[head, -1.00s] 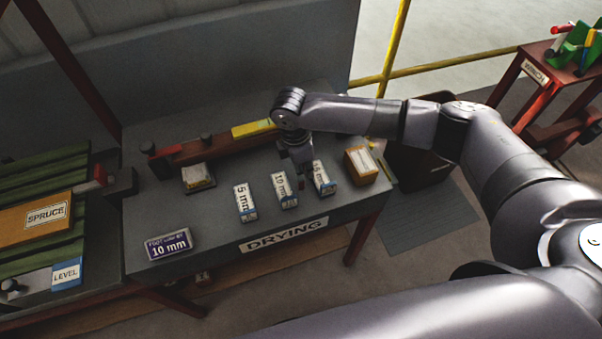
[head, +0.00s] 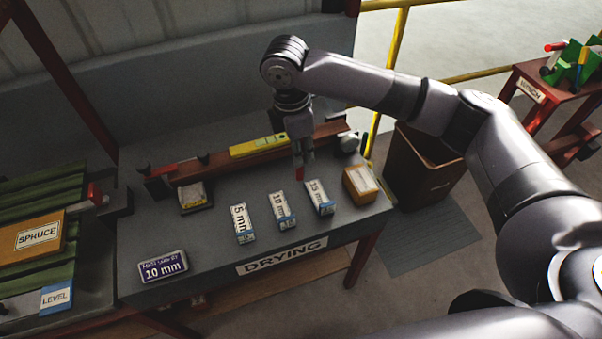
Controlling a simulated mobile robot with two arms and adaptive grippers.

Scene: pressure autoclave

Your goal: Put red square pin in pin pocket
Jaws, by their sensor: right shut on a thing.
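My right gripper (head: 301,160) points down above the back of the dark table, behind the row of white blocks. It is shut on the red square pin (head: 299,174), whose small red end shows below the fingertips, apart from the table top. The rest of the pin is hidden by the fingers. I cannot make out which part here is the pin pocket. My left gripper is not in view.
The table (head: 215,262), marked DRYING, bears blocks marked 5 mm (head: 241,223), 10 mm (head: 282,211) and 15 mm (head: 320,198), a brown box (head: 361,184) and a purple-labelled block (head: 163,266). A long brown beam with a yellow level (head: 258,146) lies behind. A bin (head: 425,165) stands right.

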